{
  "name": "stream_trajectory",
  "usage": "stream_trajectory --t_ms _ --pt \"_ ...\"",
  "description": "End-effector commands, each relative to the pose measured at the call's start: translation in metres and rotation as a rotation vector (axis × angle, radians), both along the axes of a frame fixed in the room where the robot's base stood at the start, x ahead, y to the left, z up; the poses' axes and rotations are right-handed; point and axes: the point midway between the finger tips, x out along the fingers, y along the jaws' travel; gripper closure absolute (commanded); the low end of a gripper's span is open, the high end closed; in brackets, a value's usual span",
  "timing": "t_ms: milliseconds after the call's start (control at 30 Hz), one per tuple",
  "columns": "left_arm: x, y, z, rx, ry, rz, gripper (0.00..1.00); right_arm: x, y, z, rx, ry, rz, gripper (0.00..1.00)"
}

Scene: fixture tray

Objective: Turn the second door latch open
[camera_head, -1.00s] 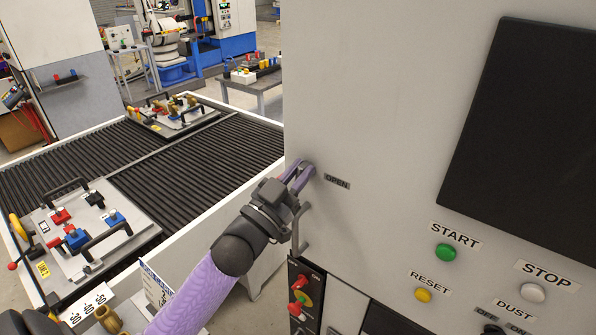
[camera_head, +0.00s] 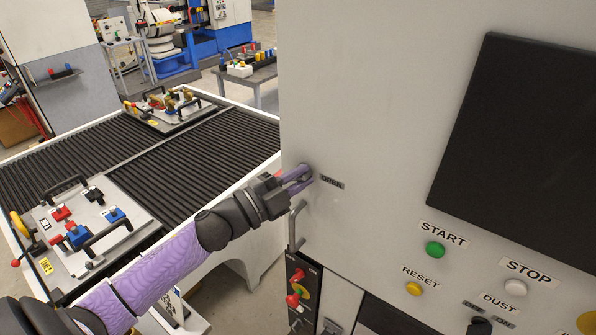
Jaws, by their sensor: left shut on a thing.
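My left gripper (camera_head: 298,180) reaches in from the left with its purple fingers against the pale machine front, just left of the OPEN label (camera_head: 332,182). It is shut on the door latch (camera_head: 308,171), a small dark part mostly hidden by the fingers. How far the latch is turned cannot be told. A grey bar handle (camera_head: 293,226) stands just below the gripper, apart from the fingers. My right gripper is not in view.
A dark screen (camera_head: 515,140) and START (camera_head: 435,250), RESET (camera_head: 414,288) and STOP (camera_head: 515,288) buttons are to the right. Red knobs (camera_head: 296,286) sit below the handle. A roller conveyor (camera_head: 195,165) with fixture trays lies left.

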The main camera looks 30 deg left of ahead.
Motion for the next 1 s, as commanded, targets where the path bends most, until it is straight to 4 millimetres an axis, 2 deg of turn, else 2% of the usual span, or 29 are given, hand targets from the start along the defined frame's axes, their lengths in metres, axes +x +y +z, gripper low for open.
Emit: stream_trajectory --t_ms 200,500,1000 --pt "0.0 0.001 -0.004 0.187 0.0 0.005 1.0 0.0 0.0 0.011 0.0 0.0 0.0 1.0" --pt "0.0 0.001 -0.006 0.377 -0.018 0.005 1.0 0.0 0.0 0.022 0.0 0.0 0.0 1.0" --pt "0.0 0.001 -0.007 0.486 -0.031 0.006 1.0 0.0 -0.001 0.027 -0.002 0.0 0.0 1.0"
